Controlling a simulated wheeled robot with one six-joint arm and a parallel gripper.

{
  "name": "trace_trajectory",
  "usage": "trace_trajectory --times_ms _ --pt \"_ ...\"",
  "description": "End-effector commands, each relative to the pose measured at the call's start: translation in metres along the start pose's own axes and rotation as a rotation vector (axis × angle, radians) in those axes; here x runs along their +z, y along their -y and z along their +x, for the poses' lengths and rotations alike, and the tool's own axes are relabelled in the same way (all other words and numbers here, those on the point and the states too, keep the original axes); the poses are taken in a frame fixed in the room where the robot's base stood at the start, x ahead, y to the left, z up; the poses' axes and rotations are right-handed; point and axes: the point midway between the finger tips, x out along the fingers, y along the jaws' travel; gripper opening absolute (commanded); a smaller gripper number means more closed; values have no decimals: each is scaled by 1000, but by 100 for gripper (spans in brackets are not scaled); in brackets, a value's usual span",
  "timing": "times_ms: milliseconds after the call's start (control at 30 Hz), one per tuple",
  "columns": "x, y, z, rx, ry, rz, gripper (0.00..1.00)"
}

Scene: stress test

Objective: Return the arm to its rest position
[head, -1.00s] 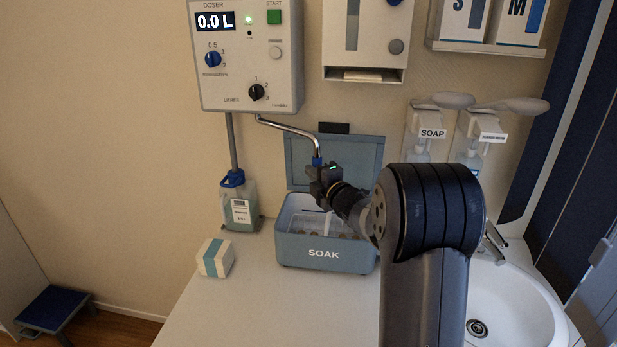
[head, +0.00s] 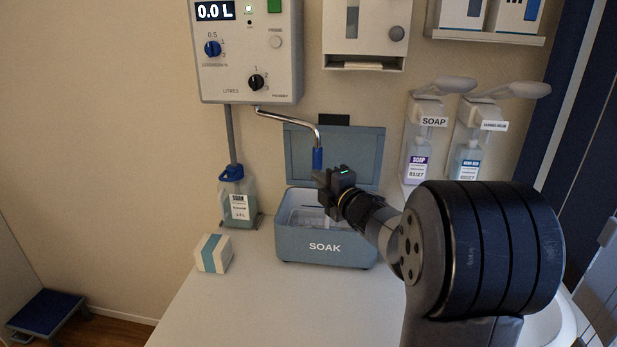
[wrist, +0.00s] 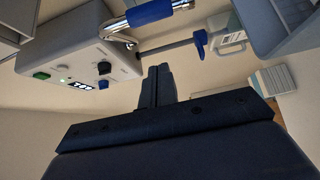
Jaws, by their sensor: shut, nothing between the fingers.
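My gripper (head: 322,184) is in front of the open blue SOAK box (head: 322,247), near the blue-tipped end of the metal spout (head: 317,158). In the wrist view my gripper's fingers (wrist: 158,72) are together with nothing between them. The spout's blue tip also shows at the top of the wrist view (wrist: 150,12). My arm reaches in from the lower right of the head view and hides part of the box and the sink.
The doser panel (head: 247,55) hangs on the wall above a canister (head: 238,200). A small white and blue carton (head: 213,253) stands left of the box. Soap dispensers (head: 420,135) hang at right. The counter's front (head: 270,310) is clear.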

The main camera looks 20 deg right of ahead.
Motion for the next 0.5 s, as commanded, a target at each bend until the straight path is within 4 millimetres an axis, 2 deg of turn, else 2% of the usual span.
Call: trace_trajectory --times_ms 200,500 --pt "2 0 -13 0 0 0 0" --pt "1 0 -13 0 -1 0 0"
